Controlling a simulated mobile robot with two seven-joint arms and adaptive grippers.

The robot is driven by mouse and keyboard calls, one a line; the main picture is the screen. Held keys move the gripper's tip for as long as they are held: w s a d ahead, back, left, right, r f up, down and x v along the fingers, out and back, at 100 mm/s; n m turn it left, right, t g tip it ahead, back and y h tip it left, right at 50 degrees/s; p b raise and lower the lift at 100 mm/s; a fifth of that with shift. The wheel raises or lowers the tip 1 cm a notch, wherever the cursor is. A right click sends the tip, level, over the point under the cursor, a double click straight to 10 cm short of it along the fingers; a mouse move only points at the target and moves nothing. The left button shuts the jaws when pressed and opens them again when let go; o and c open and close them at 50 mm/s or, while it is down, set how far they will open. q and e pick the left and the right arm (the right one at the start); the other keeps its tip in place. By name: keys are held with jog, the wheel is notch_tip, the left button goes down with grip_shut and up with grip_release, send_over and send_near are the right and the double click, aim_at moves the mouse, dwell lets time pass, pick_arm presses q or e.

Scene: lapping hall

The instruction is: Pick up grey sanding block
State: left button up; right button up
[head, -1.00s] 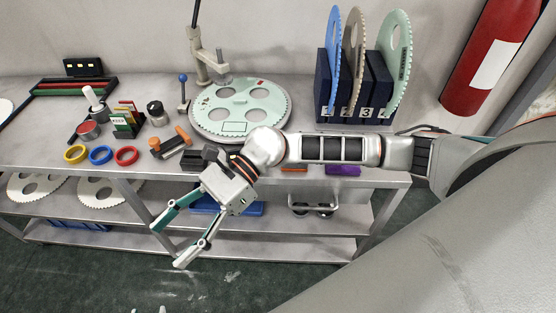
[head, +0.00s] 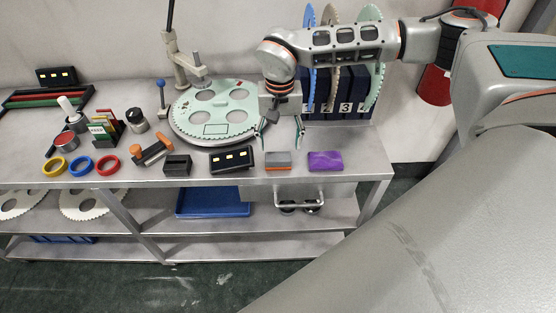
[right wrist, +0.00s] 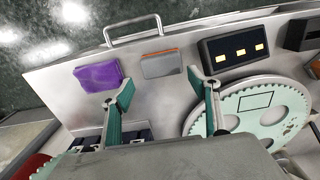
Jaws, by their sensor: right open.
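The grey sanding block (head: 278,158), with an orange layer along its side, lies near the front edge of the metal bench (head: 345,174). In the right wrist view the block (right wrist: 161,64) shows just beyond the fingertips. My right gripper (head: 282,145) is open and points down, slightly behind and above the block. In the right wrist view the open jaw (right wrist: 160,82) is empty, with its two fingers spread to either side of the block's line. The block is not between the fingers. My left gripper is not in view.
Behind are the pale green toothed disc (head: 240,130) and the dark disc rack (head: 345,108). A metal handle (right wrist: 133,30) projects from the bench front.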

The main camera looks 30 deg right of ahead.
aim_at(278, 156)
jog(key=f, duration=0.4)
jog(key=shift+s+a+f, duration=0.2)
jog(key=shift+s+a, duration=0.05)
jog(key=shift+a, duration=0.1)
jog(key=shift+f, duration=0.6)
jog(key=shift+w, duration=0.1)
jog(key=c, duration=0.9)
